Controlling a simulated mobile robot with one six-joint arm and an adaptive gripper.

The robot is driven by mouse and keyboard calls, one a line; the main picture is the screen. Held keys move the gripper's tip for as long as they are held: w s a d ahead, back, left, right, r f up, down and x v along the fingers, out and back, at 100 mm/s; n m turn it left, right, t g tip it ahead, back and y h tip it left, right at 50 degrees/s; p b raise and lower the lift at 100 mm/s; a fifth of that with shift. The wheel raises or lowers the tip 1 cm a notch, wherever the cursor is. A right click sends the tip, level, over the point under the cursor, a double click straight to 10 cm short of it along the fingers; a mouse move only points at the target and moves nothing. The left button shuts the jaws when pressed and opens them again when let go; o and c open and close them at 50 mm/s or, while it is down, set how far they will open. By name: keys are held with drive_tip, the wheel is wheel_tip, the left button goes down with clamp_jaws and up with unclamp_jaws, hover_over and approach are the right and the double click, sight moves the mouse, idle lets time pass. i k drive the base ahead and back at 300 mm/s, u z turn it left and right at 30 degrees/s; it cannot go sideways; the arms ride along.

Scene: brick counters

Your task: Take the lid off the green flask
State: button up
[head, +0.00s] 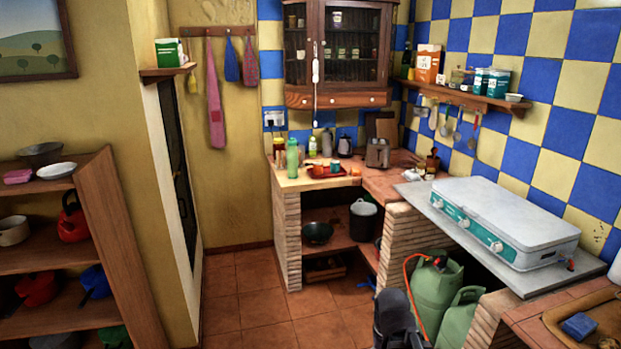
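The green flask (292,158) stands upright on the wooden counter in the back corner, near the counter's left front edge. Its top is narrower and looks closed, but the lid is too small to make out clearly. A dark part, probably of my own arm, rises at the bottom edge, well short of the flask. I cannot make out my gripper's fingers in this view, and nothing touches the flask.
Beside the flask are a red tray (326,175) with small cups, several bottles and a toaster (377,152). A wall cabinet (335,52) hangs above. Green gas cylinders (436,290) and a camping stove (505,220) are at right. The tiled floor (265,305) is clear at centre-left.

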sight(292, 142)
drive_tip(key=z, duration=0.05)
drive_tip(key=i, duration=1.6)
drive_tip(key=u, duration=0.35)
drive_tip(key=i, duration=1.85)
drive_tip(key=u, duration=0.25)
